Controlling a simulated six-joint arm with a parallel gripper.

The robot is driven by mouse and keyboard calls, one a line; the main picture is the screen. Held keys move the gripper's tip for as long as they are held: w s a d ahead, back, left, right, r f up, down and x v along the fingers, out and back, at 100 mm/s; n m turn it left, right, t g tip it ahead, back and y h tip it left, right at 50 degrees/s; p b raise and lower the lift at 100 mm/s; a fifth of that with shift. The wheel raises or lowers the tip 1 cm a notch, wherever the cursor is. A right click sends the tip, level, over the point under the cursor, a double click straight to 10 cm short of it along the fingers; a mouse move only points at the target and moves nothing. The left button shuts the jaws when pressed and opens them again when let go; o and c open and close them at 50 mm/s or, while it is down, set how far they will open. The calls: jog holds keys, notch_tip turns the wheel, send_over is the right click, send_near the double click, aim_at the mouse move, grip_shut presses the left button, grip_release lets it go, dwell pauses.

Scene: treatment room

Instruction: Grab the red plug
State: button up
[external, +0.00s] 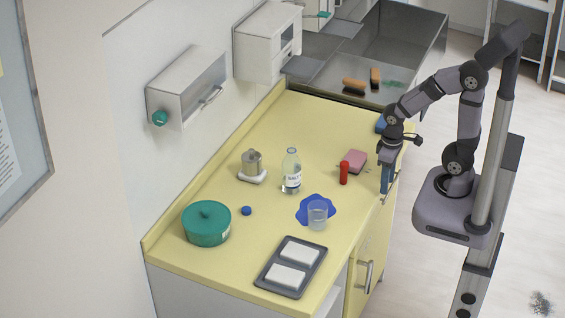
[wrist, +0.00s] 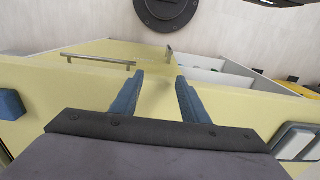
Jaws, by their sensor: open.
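The red plug (external: 344,173), a small upright red cylinder, stands on the yellow counter near its right edge in the external view. A pink sponge-like block (external: 356,158) lies just behind it. My gripper (external: 386,192) points down at the counter's right edge, to the right of the plug and apart from it. In the wrist view my gripper (wrist: 161,82) shows two blue fingers spread apart with nothing between them. The plug is not seen in the wrist view.
A glass (external: 318,215) on a blue mat (external: 302,212), a bottle (external: 291,172) and a dark tray (external: 262,281) stand to the plug's left and front. A teal pot (external: 206,225) is further left. A blue block (external: 381,123) lies behind my gripper.

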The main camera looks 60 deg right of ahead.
notch_tip(320, 180, up, 7)
jog(key=w+a+m+t+y+p, duration=0.2)
jog(key=w+a+m+t+p, duration=0.45)
jog(key=w+a, duration=1.25)
jog(key=m+t+h, duration=0.1)
jog(key=m+h, duration=0.4)
jog(key=h, duration=0.8)
send_near(345, 172)
jog(key=w+d+r, duration=0.1)
jog(key=d+r, duration=0.2)
jog(key=f, duration=0.3)
jog(key=shift+w+d+f+n, duration=0.2)
jog(key=shift+d+f+n, duration=0.05)
jog(key=shift+d+f, duration=0.05)
jog(key=shift+f, duration=0.55)
jog(key=shift+p+x, duration=0.75)
jog(key=shift+x, duration=0.5)
jog(key=shift+w+a+p+x, duration=0.15)
jog(key=shift+p+x, duration=0.15)
jog(key=shift+x, duration=0.5)
jog(key=shift+w+p+x, duration=0.1)
jog(key=shift+p+x, duration=0.25)
jog(key=shift+x, duration=0.4)
jog(key=shift+w+a+p+x, duration=0.15)
jog(key=shift+p+x, duration=0.15)
jog(key=shift+x, duration=0.5)
grip_shut()
